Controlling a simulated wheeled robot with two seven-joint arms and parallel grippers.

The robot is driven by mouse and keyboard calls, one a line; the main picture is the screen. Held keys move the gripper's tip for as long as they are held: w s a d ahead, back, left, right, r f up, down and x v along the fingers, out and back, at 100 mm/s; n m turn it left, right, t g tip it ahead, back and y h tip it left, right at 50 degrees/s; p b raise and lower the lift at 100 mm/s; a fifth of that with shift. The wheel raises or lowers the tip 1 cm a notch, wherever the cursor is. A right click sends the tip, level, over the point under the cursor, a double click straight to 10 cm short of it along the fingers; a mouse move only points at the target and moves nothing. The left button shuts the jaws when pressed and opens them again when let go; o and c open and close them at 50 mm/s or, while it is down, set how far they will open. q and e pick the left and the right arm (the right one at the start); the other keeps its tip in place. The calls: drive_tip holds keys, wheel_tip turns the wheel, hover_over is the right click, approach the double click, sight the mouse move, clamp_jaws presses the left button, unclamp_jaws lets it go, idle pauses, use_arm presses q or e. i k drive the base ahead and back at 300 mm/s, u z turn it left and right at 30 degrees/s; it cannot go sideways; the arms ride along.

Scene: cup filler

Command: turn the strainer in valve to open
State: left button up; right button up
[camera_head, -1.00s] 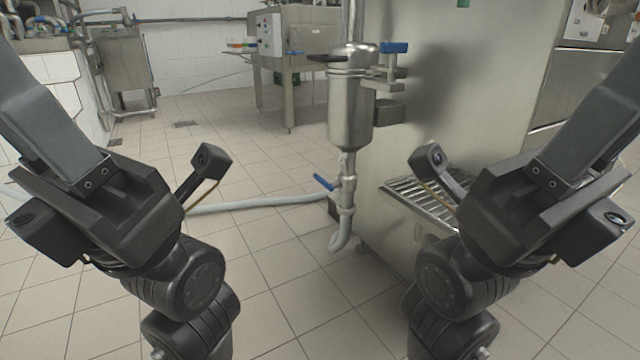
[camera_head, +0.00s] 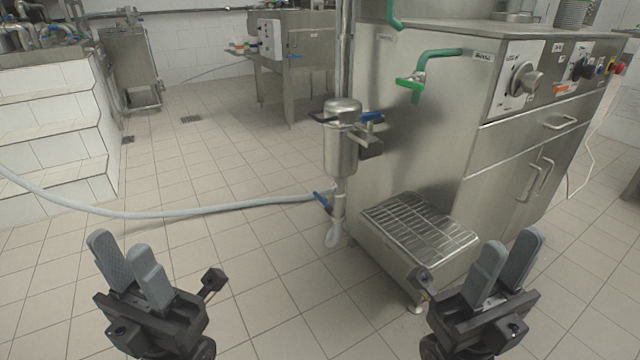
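The steel strainer (camera_head: 341,155) is an upright cylinder with a domed lid, beside the left side of the steel machine. A valve with a blue handle (camera_head: 371,117) sits at its upper right, between it and the machine. A second blue handle (camera_head: 322,201) is on the drain pipe below it. I cannot tell from the picture which valve is the strainer in valve. My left gripper (camera_head: 119,244) is open and empty at the lower left, well short of the strainer. My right gripper (camera_head: 512,240) is open and empty at the lower right, in front of the machine.
The steel machine (camera_head: 430,135) fills the right, with a green-handled tap (camera_head: 412,84) and knobs. A slatted drip tray (camera_head: 420,225) juts out low in front. A grey hose (camera_head: 180,212) runs across the floor. The tiled floor (camera_head: 250,270) is open at centre and left.

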sight(326, 203)
drive_tip(key=k, duration=0.7)
drive_tip(key=u, duration=0.4)
drive_tip(key=i, duration=1.25)
drive_tip(key=z, duration=0.65)
drive_tip(key=i, duration=0.45)
drive_tip(key=z, duration=0.4)
